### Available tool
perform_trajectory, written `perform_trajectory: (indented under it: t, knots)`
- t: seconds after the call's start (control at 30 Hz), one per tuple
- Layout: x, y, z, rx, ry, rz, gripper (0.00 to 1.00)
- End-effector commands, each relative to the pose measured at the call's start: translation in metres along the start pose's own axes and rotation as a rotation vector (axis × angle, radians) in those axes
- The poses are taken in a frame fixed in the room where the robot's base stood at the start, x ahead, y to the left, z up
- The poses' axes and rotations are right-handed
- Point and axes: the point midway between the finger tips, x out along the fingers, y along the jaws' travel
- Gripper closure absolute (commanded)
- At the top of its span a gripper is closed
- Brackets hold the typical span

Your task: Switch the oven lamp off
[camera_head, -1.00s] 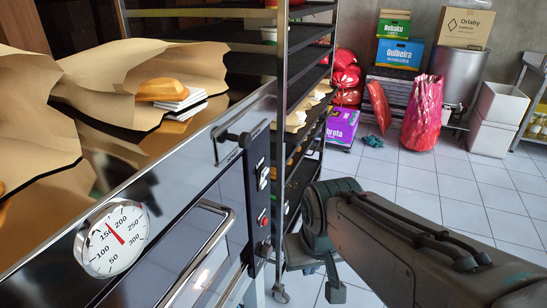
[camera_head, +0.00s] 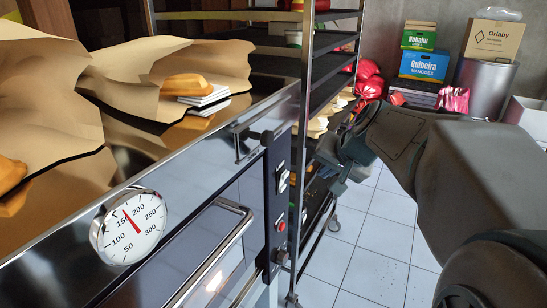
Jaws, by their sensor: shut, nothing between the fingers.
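The oven (camera_head: 150,205) fills the left, with a steel front, a round dial and a door handle (camera_head: 215,255). Its narrow dark control panel (camera_head: 268,205) stands at the right end of the front. The panel carries a pale switch (camera_head: 283,181), a red button or light (camera_head: 281,225) and a dark knob (camera_head: 282,257). I cannot read which one works the lamp or its position. A bright warm glow (camera_head: 214,282) shows in the door glass. My gripper (camera_head: 325,198) is shut and empty, right of the panel and apart from it in the picture; its fingertips are hard to make out.
A tall rack (camera_head: 303,110) with dark shelves stands behind the panel, close to my gripper. Paper bags and bread (camera_head: 188,85) lie on the oven top. Boxes (camera_head: 424,64) and a metal bin (camera_head: 483,88) stand at the back. Tiled floor (camera_head: 365,235) is open right of the oven.

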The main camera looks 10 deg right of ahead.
Motion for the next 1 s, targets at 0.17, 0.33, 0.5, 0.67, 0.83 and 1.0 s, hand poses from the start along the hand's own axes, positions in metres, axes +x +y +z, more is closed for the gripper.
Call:
perform_trajectory:
  t: [0.17, 0.33, 0.5, 0.67, 0.83, 1.0]
  knots:
    - [0.000, 0.000, 0.001, -0.002, -0.002, 0.001, 1.00]
    - [0.011, 0.000, 0.001, -0.002, -0.006, 0.002, 1.00]
    - [0.040, 0.000, 0.002, -0.003, -0.009, 0.002, 1.00]
    - [0.072, 0.001, 0.002, -0.002, -0.008, 0.003, 1.00]
    - [0.102, 0.000, 0.003, -0.002, -0.008, 0.002, 1.00]
    - [0.107, -0.026, -0.002, -0.006, -0.005, 0.001, 1.00]
